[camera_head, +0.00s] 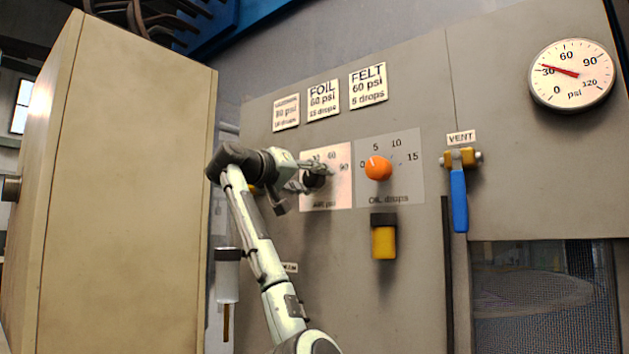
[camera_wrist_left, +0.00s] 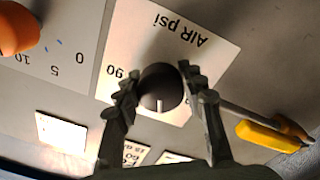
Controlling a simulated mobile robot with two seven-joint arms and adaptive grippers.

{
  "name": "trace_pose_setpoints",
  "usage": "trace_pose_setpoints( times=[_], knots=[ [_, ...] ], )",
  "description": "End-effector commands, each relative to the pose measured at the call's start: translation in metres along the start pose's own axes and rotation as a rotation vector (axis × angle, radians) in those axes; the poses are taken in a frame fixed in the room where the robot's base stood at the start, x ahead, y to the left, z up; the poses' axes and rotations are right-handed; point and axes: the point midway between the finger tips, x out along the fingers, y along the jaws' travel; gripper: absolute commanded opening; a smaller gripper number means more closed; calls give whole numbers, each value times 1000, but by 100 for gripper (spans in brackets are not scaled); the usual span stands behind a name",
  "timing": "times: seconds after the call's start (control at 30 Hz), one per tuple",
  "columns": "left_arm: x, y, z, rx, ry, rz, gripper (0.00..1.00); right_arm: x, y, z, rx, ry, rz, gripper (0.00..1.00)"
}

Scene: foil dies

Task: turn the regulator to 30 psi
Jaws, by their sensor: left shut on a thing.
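The black regulator knob (camera_wrist_left: 161,82) sits on the white "AIR psi" plate (camera_wrist_left: 196,50). My left gripper (camera_wrist_left: 160,92) has one finger on each side of the knob and is shut on it. A pale mark shows on the knob's lower edge in the wrist view. In the head view my left gripper (camera_head: 318,168) covers much of the knob and part of the air plate (camera_head: 338,193). The round psi gauge (camera_head: 572,92) is at the upper right; its red needle points close to 30, seemingly slightly above it. My right gripper is not in view.
An orange oil knob (camera_head: 378,168) stands just right of the air plate. A yellow-and-black part (camera_head: 384,240) is below it. A blue vent lever (camera_head: 459,200) hangs further right. A large beige cabinet (camera_head: 120,190) stands at the left. Pressure cards (camera_head: 323,99) are above.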

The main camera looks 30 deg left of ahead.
Motion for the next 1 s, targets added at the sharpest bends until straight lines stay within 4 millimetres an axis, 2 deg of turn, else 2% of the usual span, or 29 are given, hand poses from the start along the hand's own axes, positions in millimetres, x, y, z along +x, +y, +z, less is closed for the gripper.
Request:
trace_pose_setpoints(
  times=[0.13,0.17,0.33,0.6,0.73,0.87,1.0],
  knots=[
    [0,0,1,1,-2,-1,11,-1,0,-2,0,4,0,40],
    [0,0,1,1,-2,-1,41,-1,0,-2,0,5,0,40],
    [0,0,0,1,-1,0,61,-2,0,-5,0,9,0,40],
    [0,0,0,2,0,0,61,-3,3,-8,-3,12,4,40],
    [-8,-1,-1,2,2,-1,61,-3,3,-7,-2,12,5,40],
    [-30,-1,-1,3,5,-1,61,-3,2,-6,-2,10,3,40],
    [-61,-1,-1,2,5,-2,61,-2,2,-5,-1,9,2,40]
  ],
)
